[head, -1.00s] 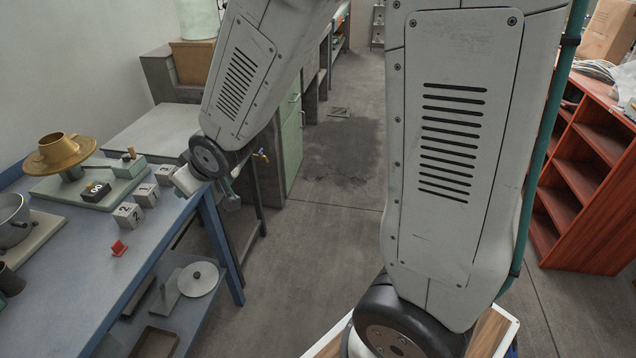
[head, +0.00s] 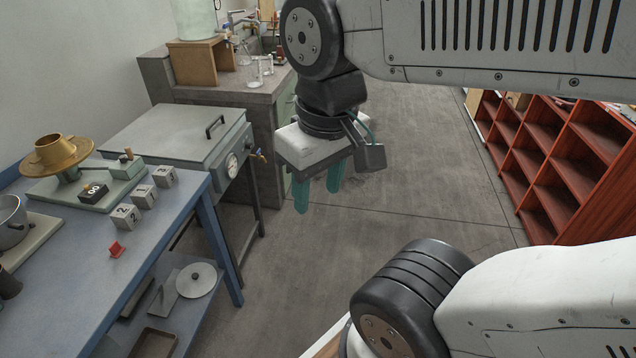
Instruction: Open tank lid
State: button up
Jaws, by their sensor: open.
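The grey tank (head: 238,172) stands behind the blue table, with a round gauge and a tap on its front. Its flat lid (head: 165,128) lies shut on top, with a dark bar handle (head: 215,126) near the right edge. My gripper (head: 318,196) hangs in the air to the right of the tank, its teal fingers pointing down. It is open, empty and apart from the handle.
The blue table (head: 110,262) at left bears a brass bowl (head: 57,155), numbered blocks (head: 125,216) and a red piece (head: 116,249). A concrete bench (head: 195,93) with glassware stands behind the tank. Red shelves (head: 575,165) stand at right. Floor between is clear.

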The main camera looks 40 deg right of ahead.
aim_at(185, 133)
jog(key=k, duration=0.6)
jog(key=z, duration=0.85)
jog(key=i, duration=1.65)
jog(key=u, duration=0.9)
